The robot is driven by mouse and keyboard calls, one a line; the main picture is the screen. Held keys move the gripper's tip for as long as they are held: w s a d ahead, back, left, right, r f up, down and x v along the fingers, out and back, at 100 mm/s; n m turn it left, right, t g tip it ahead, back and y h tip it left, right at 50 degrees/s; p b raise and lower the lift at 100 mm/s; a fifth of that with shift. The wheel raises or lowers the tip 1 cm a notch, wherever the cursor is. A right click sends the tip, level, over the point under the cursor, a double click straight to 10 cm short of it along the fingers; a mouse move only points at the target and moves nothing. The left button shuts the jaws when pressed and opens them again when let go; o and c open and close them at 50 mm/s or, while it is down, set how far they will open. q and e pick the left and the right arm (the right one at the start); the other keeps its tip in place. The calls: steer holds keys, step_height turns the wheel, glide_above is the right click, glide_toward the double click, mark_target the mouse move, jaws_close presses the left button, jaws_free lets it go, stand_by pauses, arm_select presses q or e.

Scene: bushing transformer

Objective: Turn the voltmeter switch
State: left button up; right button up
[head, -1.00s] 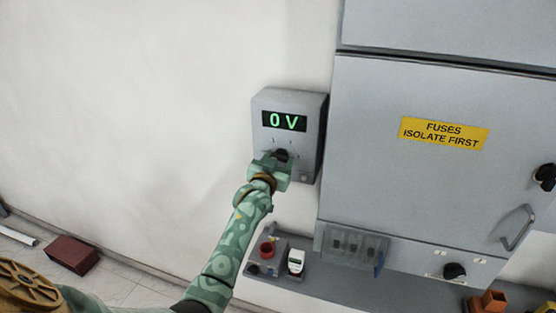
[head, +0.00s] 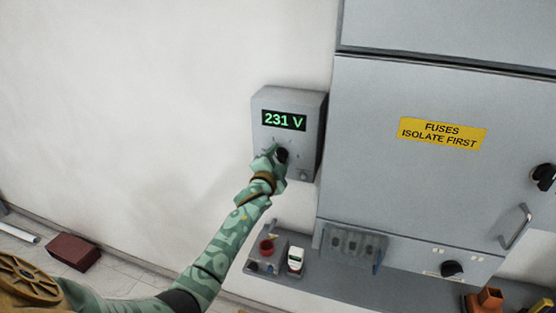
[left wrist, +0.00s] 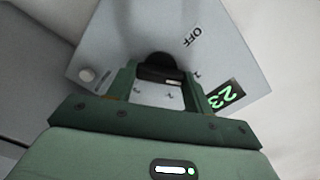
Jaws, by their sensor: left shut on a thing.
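The voltmeter (head: 309,105) is a grey box on the white wall, and its display (head: 284,121) reads 231 V in green. Its black rotary switch (head: 282,155) is on the lower front face. My left gripper (head: 274,160) is at the switch and partly hides it. In the left wrist view the gripper (left wrist: 160,82) is shut on the black switch knob (left wrist: 158,62), with a finger on each side. The word OFF (left wrist: 193,37) is printed beside the knob, and part of the display (left wrist: 224,96) shows tilted. My right gripper is not in view.
A large grey cabinet (head: 380,95) with a yellow "FUSES ISOLATE FIRST" label (head: 439,133) stands right of the voltmeter. Bare wall lies to the left.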

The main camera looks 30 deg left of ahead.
arm_select(q)
steer(key=m, duration=1.2)
steer(key=shift+f+m, duration=0.1)
steer(key=shift+m, duration=0.3)
steer(key=m+p, duration=0.1)
steer(key=m, duration=0.4)
steer(key=shift+p, duration=0.4)
steer(key=m+p, duration=0.1)
steer(key=m, duration=0.5)
steer(key=shift+f+p, duration=0.1)
steer(key=shift+p, duration=0.3)
steer(key=o, duration=1)
